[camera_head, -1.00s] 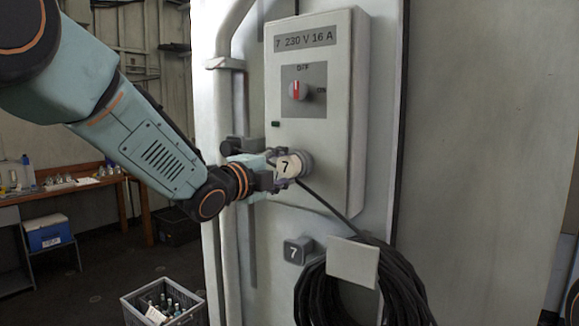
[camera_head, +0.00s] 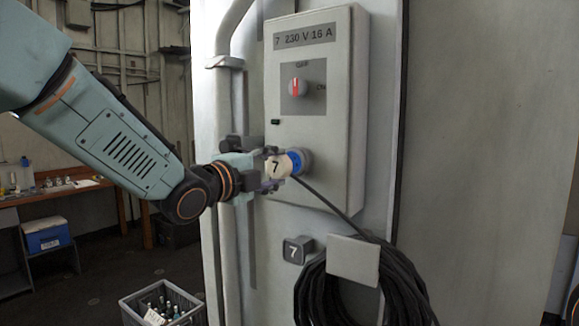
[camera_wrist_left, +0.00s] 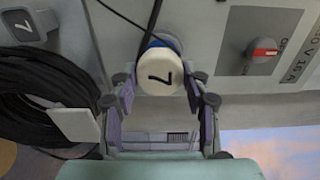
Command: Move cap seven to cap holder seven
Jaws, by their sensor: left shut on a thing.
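Cap seven (camera_head: 275,166) is a cream-coloured cap marked 7. My left gripper (camera_head: 271,170) is shut on it, with a finger on either side. The cap also shows between the fingers in the left wrist view (camera_wrist_left: 159,71). It is in front of the socket (camera_head: 304,160) on the grey box, and a blue ring (camera_head: 294,161) shows between them. Cap holder seven (camera_head: 298,250), a small dark grey block marked 7, is on the wall below the box. It also shows at the top left of the left wrist view (camera_wrist_left: 26,25). My right gripper is not in view.
The switch box (camera_head: 335,190) has a red-marked rotary switch (camera_head: 296,88). A black cable (camera_head: 325,202) runs from beside the cap to a coiled hank (camera_head: 400,290) under a pale plate (camera_head: 352,260). A pipe (camera_head: 233,130) runs up the left. A crate of bottles (camera_head: 128,311) stands on the floor.

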